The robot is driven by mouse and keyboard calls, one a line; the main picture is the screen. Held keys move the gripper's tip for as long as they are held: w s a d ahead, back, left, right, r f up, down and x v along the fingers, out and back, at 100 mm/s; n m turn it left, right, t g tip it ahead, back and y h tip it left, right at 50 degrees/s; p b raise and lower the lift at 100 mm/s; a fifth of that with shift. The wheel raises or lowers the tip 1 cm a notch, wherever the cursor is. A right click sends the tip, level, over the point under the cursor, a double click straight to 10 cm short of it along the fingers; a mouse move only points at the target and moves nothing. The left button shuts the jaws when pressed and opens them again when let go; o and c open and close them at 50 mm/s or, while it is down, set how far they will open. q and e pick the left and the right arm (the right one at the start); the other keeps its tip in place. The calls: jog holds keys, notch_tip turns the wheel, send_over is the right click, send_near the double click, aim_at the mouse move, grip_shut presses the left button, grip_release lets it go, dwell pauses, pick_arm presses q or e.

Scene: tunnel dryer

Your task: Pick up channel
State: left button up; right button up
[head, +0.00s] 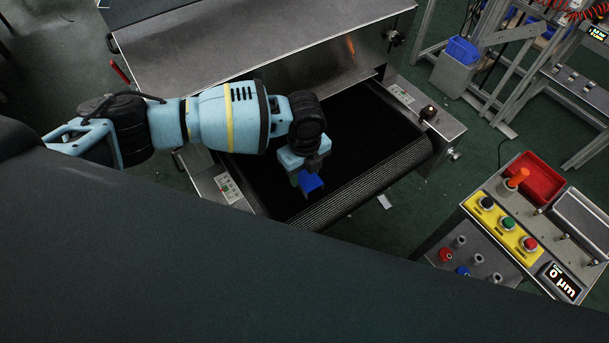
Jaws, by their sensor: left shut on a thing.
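A small blue channel (310,183) is over the black belt of the tunnel dryer, close to its front end. My left gripper (307,178) reaches in from the left, pointing down, and is shut on the channel. The gripper and wrist hide part of the channel, and its exact shape is too small to tell. I cannot tell whether it still touches the belt (365,135). My right gripper is not in view.
The metal dryer hood (250,45) stands behind the belt. A control panel with buttons (508,224), a red bin (535,178) and a display is at the right. A blue bin (462,50) is at the back right. The belt around the gripper is clear.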

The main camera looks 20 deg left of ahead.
aim_at(301, 175)
pick_arm(q)
jog(key=shift+r, duration=0.1)
jog(key=shift+c, duration=0.3)
jog(key=shift+r, duration=0.4)
jog(key=r, duration=0.2)
jog(key=shift+s+a+r, duration=0.25)
jog(key=shift+a+r, duration=0.05)
jog(key=shift+r, duration=0.05)
jog(key=s+a, duration=0.3)
jog(key=s, duration=0.1)
jog(key=s+a+r, duration=0.1)
jog(key=s+a, duration=0.5)
jog(key=s, duration=0.1)
jog(key=shift+s+a+r+p, duration=0.2)
jog(key=shift+s+a+p, duration=0.15)
jog(key=shift+a, duration=0.05)
jog(key=shift+w+d+r+n, duration=0.2)
jog(key=shift+r+n, duration=0.25)
jog(key=shift+n, duration=0.55)
notch_tip(301, 175, up, 11)
jog(key=w+d+n, duration=0.2)
jog(key=n, duration=2.1)
jog(key=shift+w+n, duration=0.35)
jog(key=shift+n, duration=0.05)
